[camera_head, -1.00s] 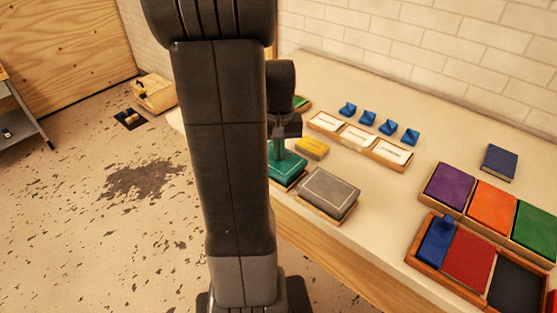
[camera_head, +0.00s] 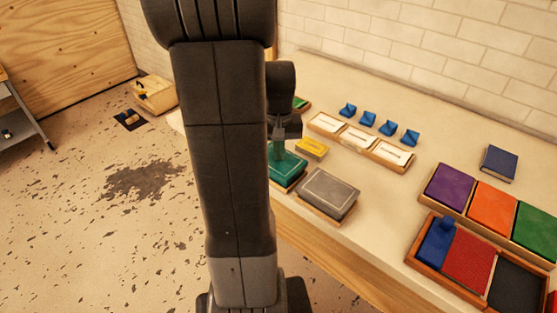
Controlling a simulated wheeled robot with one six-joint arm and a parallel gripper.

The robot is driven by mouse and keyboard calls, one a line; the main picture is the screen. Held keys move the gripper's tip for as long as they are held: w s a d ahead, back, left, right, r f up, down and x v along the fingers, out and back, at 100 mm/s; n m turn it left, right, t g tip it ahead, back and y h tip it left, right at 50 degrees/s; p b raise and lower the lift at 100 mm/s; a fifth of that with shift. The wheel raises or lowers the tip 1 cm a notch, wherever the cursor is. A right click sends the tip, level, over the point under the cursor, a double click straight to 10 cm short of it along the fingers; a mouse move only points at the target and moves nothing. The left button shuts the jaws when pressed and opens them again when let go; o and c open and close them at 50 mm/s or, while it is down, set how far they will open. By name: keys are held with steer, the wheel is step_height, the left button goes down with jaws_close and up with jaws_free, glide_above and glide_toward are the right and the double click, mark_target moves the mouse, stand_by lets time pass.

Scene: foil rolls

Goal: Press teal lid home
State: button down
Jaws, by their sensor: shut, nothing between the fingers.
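The teal lid (camera_head: 290,171) sits on a wooden-edged box on the table, partly hidden behind my arm. My gripper (camera_head: 278,150) is shut and points down over the teal lid. Its tips are at or just above the lid; I cannot tell whether they touch. Whether the lid is fully seated cannot be seen from here.
A grey-lidded box (camera_head: 328,193) stands to the right of the teal one, with a small yellow block (camera_head: 312,147) behind. A tray of white cards (camera_head: 359,141) and several blue pieces (camera_head: 367,118) lie farther back. Trays of coloured blocks (camera_head: 491,206) fill the right.

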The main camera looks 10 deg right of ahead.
steer(key=shift+s, duration=0.1)
step_height(320, 180, up, 8)
steer(key=p, duration=0.6)
steer(key=shift+p, duration=0.3)
steer(key=shift+f, duration=0.15)
step_height(320, 180, down, 8)
steer(key=b, duration=0.6)
steer(key=shift+b, duration=0.35)
steer(key=shift+r, duration=0.2)
